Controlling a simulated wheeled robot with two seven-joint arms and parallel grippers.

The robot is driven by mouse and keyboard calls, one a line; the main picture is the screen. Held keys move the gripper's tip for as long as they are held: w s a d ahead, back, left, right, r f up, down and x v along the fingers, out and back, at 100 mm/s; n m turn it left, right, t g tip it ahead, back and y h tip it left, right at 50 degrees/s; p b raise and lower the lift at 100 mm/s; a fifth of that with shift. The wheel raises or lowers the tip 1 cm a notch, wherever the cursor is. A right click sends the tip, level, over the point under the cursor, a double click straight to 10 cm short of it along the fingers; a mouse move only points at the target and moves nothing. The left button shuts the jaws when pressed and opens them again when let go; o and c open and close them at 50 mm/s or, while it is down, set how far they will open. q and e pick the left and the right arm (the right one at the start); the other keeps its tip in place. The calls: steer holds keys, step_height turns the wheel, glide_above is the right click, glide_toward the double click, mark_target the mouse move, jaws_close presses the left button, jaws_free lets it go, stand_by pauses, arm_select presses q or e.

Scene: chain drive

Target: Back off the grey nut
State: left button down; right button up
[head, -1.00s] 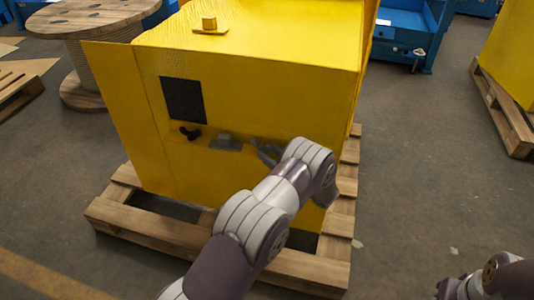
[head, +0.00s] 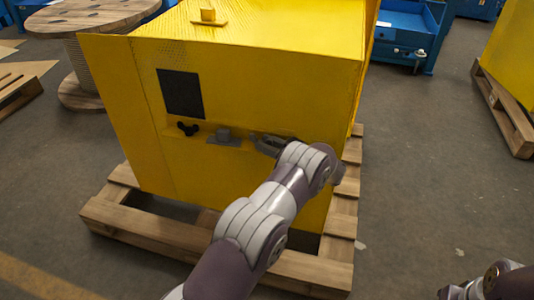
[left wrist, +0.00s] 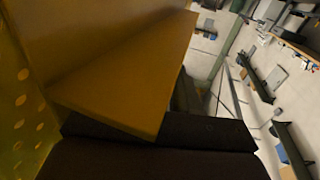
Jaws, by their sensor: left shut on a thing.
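The yellow machine housing (head: 240,85) stands with a narrow ledge on its front. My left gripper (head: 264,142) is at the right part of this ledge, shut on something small. Its fingers hide what they hold; by its place it is most likely the grey nut, which I cannot make out elsewhere. In the left wrist view a yellow part (left wrist: 135,75) fills the middle, above a dark body, and the nut does not show. My right gripper (head: 452,290) is only partly in view at the bottom right, and its jaws cannot be read.
Left of my left gripper, a grey block on a plate (head: 223,137) and a black three-lobed knob (head: 188,128) sit along the front. A dark square panel (head: 181,93) is above them. The housing stands on a wooden pallet (head: 150,230).

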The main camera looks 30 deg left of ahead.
arm_select(q)
steer(key=c, duration=1.1)
jaws_free()
steer(key=d+p, duration=0.2)
steer(key=d, duration=1)
steer(key=shift+s+d, duration=0.2)
steer(key=shift+d, duration=0.2)
